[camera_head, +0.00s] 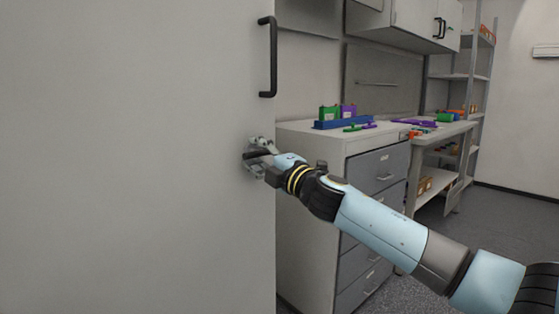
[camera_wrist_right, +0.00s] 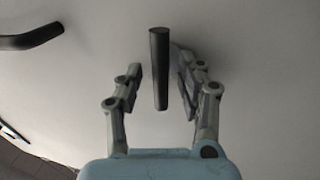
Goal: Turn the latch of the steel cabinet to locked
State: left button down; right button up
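The steel cabinet (camera_head: 140,150) fills the left of the head view as a large pale grey door with a black bar handle (camera_head: 268,57) near its right edge. My right gripper (camera_head: 255,158) is at the door below the handle and covers the latch there. In the right wrist view, the latch (camera_wrist_right: 159,70) is a dark bar between the two fingers of the right gripper (camera_wrist_right: 159,85). The fingers are open, with a gap on each side of the bar. Part of the black handle (camera_wrist_right: 30,40) shows at the upper left. My left gripper is not in view.
A grey drawer unit (camera_head: 375,168) stands right of the cabinet, with a blue tray (camera_head: 343,123) holding green and purple items on top. A workbench (camera_head: 440,131) and shelving (camera_head: 468,76) stand farther back. Floor is open at the right.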

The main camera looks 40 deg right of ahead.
jog(key=s, duration=1.3)
jog(key=shift+d, duration=0.15)
jog(key=shift+f, duration=0.1)
jog(key=s+d+f+m+g+h, duration=0.2)
jog(key=d+f+m+g+h, duration=0.15)
jog(key=f, duration=0.85)
jog(key=s+d+f+m+g+h, duration=0.2)
jog(key=d+f+m, duration=0.25)
jog(key=f, duration=0.75)
jog(key=s+a+f+m+g, duration=0.1)
jog(key=s+f+m+g, duration=0.15)
jog(key=s+f, duration=0.45)
jog(key=s+f+m+g, duration=0.2)
jog(key=s+f+g, duration=0.1)
jog(key=f, duration=0.8)
jog(key=s+a+f+m+g+y, duration=0.1)
jog(key=s+a+f, duration=0.4)
jog(key=s, duration=0.6)
jog(key=s+a+f+m+g+y, duration=0.1)
jog(key=s+a+f+m+g, duration=0.2)
jog(key=s+a+f, duration=0.3)
jog(key=s+a+f+m+g+y, duration=0.2)
jog(key=s+a+f+g, duration=0.2)
jog(key=s+f, duration=0.6)
jog(key=s+a, duration=0.1)
jog(key=s, duration=0.5)
jog(key=shift+s+a+f+g, duration=0.2)
jog(key=shift+s+f+g, duration=0.1)
